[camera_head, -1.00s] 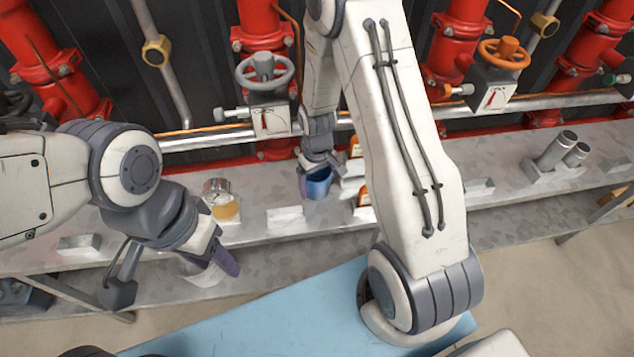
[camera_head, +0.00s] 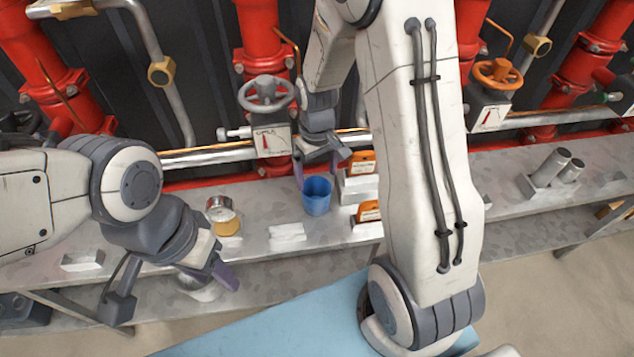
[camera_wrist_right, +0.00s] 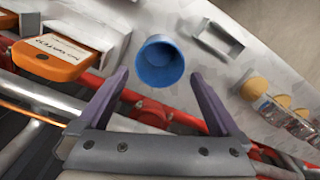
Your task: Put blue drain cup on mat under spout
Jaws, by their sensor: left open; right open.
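The blue drain cup (camera_head: 317,196) stands upright on the grey bench, below the grey-wheeled valve and a little to its right. In the right wrist view the cup (camera_wrist_right: 160,62) shows its open mouth. My right gripper (camera_head: 321,172) is open, just above and behind the cup. In the wrist view its purple fingers (camera_wrist_right: 158,78) are spread wide, with the cup beyond their tips and nothing held. My left gripper (camera_head: 225,268) is open and empty at the bench's front edge, left of the cup. I cannot make out a mat or a spout clearly.
The grey handwheel valve (camera_head: 266,94) and red pipes stand behind.

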